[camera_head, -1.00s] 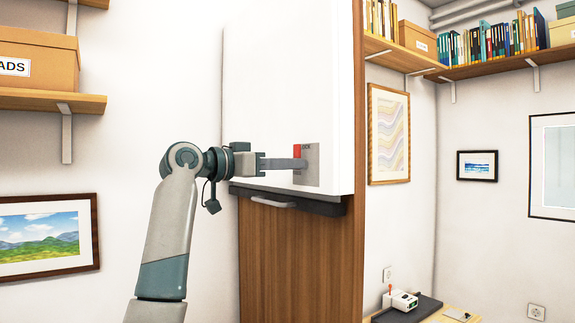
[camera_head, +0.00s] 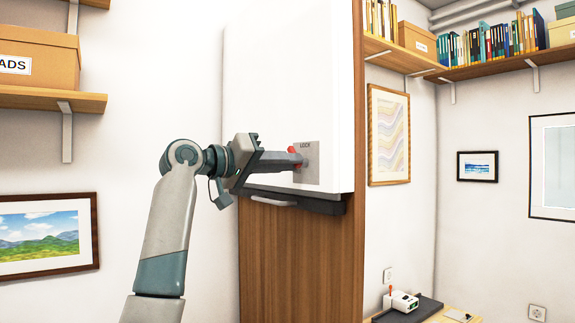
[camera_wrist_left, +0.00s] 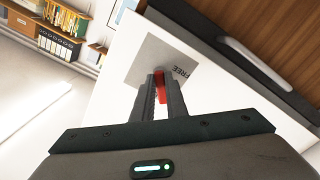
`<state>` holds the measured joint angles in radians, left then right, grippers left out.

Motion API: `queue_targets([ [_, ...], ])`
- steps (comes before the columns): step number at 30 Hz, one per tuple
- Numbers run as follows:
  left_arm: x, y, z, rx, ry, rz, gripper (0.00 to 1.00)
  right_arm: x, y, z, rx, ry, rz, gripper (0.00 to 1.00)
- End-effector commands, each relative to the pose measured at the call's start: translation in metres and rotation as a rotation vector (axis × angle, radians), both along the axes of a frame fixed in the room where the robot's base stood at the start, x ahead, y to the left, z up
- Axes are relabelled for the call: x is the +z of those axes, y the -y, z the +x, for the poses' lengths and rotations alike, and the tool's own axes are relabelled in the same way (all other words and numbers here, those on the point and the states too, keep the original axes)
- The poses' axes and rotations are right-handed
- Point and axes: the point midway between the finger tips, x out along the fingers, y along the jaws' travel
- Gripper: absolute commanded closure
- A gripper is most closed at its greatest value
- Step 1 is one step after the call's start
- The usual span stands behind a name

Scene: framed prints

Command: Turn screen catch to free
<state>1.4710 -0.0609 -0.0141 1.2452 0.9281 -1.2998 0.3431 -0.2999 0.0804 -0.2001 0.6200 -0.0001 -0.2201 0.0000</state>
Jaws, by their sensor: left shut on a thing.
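The screen catch is a red lever (camera_head: 292,150) on a grey plate (camera_head: 311,168) at the lower right of the white screen (camera_head: 285,80). In the left wrist view the lever (camera_wrist_left: 160,88) sits between the two fingers. The lever's exact angle is hard to tell. My right gripper is out of view.
A dark rail with a grey handle (camera_head: 274,202) runs under the screen, above a wood panel (camera_head: 295,260). A shelf with a box (camera_head: 40,58) and a framed landscape (camera_head: 45,238) are at left. A small white device (camera_head: 402,301) stands low at right.

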Motion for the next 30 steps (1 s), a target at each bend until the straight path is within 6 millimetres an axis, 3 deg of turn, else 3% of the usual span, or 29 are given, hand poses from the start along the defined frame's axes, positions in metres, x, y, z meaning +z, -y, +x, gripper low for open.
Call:
queue_targets([
  [21, -0.001, -0.001, 0.001, 0.002, -0.538, -0.394, 1.00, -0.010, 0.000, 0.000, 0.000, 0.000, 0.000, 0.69],
  [30, -0.002, -0.001, 0.001, 0.002, -0.687, -0.502, 1.00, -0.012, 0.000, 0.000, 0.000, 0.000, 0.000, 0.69],
])
